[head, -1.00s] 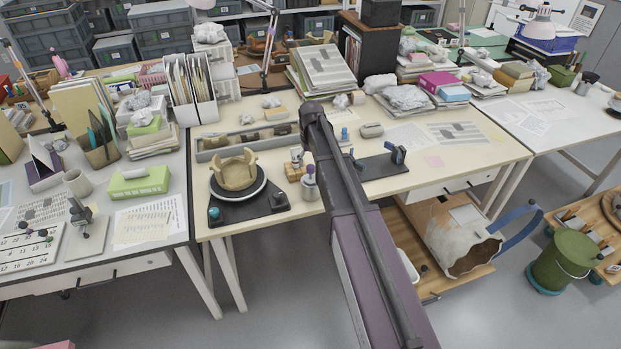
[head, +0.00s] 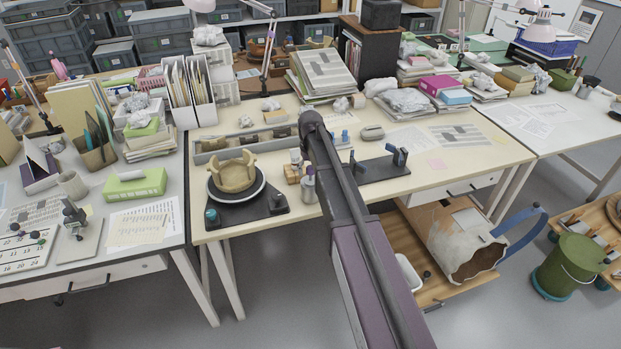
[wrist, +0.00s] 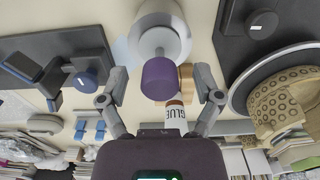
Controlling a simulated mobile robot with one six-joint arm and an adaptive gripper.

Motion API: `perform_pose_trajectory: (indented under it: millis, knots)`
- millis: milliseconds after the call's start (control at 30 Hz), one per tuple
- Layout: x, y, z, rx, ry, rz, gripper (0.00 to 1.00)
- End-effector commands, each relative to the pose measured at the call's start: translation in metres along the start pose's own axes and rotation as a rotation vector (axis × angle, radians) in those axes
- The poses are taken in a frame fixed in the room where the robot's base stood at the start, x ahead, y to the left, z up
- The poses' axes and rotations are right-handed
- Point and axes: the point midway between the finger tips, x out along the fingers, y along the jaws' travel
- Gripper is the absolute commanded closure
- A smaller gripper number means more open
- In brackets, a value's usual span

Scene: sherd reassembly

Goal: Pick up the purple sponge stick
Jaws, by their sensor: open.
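The purple sponge stick (wrist: 160,79) shows in the wrist view as a purple cylindrical head in front of a round silver-white holder (wrist: 160,30). In the head view the holder (head: 308,189) stands near the front of the middle table, beside my arm. My gripper (wrist: 160,76) is open, with one finger on each side of the purple head and a visible gap on both sides. The fingers are not closed on it. In the head view my arm hides the gripper.
A white glue bottle (wrist: 175,116) stands close behind the purple head, near the right finger. A tan sherd bowl (head: 235,173) sits on a turntable with a dark base to the left. A dark stand with blue clamps (head: 397,156) lies to the right.

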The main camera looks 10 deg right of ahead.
Motion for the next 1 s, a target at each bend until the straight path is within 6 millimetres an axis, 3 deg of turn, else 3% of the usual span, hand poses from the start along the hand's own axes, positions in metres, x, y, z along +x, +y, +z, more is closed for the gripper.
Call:
perform_pose_trajectory:
  millis: [233, 400, 467, 1000]
  knots:
    - [0.0000, 0.0000, 0.0000, 0.000, 0.000, 0.000, 0.20]
    - [0.0000, 0.0000, 0.0000, 0.000, 0.000, 0.000, 0.70]
    - [0.0000, 0.0000, 0.0000, 0.000, 0.000, 0.000, 0.84]
    - [-0.0032, 0.0000, 0.0000, 0.000, 0.000, 0.000, 0.85]
